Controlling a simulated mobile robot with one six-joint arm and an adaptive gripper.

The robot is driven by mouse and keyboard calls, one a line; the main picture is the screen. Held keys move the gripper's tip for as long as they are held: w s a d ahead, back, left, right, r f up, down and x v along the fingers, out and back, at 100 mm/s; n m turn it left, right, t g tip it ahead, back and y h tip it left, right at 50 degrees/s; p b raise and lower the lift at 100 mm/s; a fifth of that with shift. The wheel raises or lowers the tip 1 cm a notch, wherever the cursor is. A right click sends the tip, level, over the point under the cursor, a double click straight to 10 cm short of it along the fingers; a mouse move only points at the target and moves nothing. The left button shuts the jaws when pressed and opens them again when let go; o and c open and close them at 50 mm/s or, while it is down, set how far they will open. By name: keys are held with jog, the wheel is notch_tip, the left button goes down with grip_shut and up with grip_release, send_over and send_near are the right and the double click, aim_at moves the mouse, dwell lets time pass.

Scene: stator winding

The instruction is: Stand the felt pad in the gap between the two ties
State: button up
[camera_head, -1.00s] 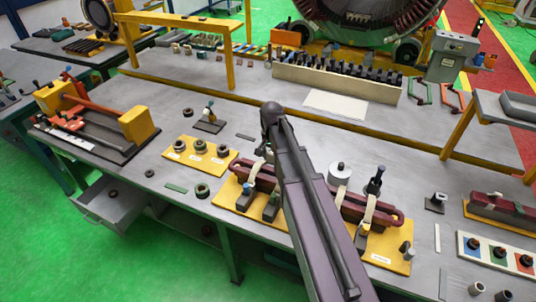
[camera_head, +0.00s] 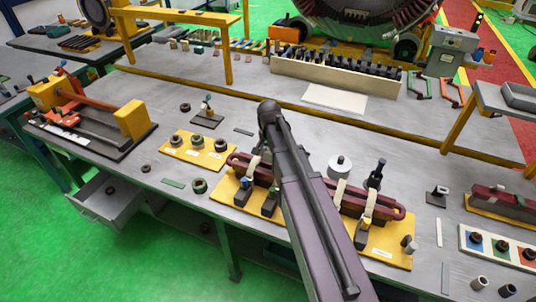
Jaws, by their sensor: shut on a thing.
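A dark red coil bundle (camera_head: 384,207) lies in black holders on a yellow board (camera_head: 392,250). A pale tie (camera_head: 253,166) wraps it left of my arm. Two more pale ties, one upright (camera_head: 338,195) and one farther right (camera_head: 368,207), show on its right part. My arm crosses in front of the middle of the bundle and hides that stretch. My gripper does not show, and I cannot see what it holds. I cannot pick out the felt pad for certain; a flat green strip (camera_head: 173,183) lies on the table at left.
A white cylinder with a knob (camera_head: 340,165) and a black clamp with a blue top (camera_head: 377,173) stand close by the bundle. A yellow board with several rings (camera_head: 205,158) lies to the left. A low yellow rail (camera_head: 300,113) crosses behind.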

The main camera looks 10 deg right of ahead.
aim_at(269, 161)
jog(key=shift+f+b, duration=1.85)
jog(key=shift+f, duration=0.15)
jog(key=o, duration=0.9)
jog(key=shift+c, duration=0.2)
